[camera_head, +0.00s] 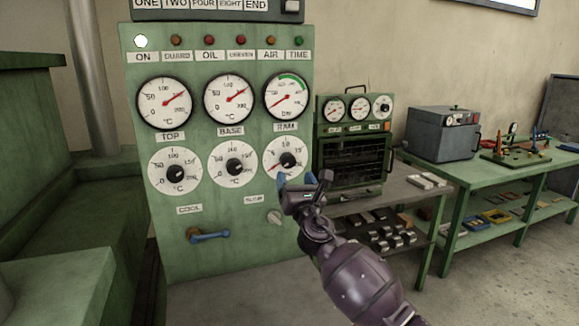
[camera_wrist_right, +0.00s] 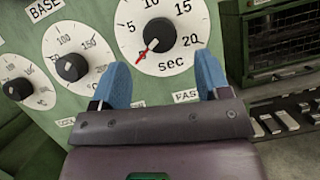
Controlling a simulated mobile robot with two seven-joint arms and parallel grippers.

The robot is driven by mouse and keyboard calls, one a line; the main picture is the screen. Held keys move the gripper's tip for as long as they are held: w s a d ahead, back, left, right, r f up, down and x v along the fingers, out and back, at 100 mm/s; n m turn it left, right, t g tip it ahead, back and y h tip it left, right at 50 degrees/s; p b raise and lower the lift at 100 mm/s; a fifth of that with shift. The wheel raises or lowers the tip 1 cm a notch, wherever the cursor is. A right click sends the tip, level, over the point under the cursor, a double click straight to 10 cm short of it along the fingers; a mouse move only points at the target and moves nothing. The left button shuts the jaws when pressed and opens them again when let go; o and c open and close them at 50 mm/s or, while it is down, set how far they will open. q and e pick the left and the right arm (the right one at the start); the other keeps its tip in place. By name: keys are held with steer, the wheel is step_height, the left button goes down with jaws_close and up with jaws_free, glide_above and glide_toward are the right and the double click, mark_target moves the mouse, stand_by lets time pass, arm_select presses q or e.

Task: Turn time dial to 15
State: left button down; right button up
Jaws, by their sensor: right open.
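The time dial (camera_head: 286,160) is a white round face with a black knob, at the lower right of the green control panel (camera_head: 215,270). In the right wrist view the dial (camera_wrist_right: 185,57) reads 5, 10, 15, 20 and "sec". Its red pointer points to the lower left, below the 5, near the start of the scale. My right gripper (camera_head: 296,182) is just below the dial. In the wrist view its two blue fingers (camera_wrist_right: 160,75) are spread apart, below and either side of the knob (camera_wrist_right: 160,34), with nothing between them. My left gripper is not in view.
Two similar temperature dials, base (camera_head: 234,164) and top (camera_head: 175,173), sit left of the time dial. Gauges are above. A blue-handled lever (camera_head: 208,237) and a small pale knob (camera_head: 273,217) are below. A small oven (camera_head: 353,150) stands close on the right.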

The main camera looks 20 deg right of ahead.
mark_target(289, 164)
steer(key=x, duration=0.4)
steer(key=shift+b+x, duration=0.4)
steer(key=shift+x, duration=0.5)
steer(key=shift+c, duration=0.2)
steer(key=c, duration=0.9)
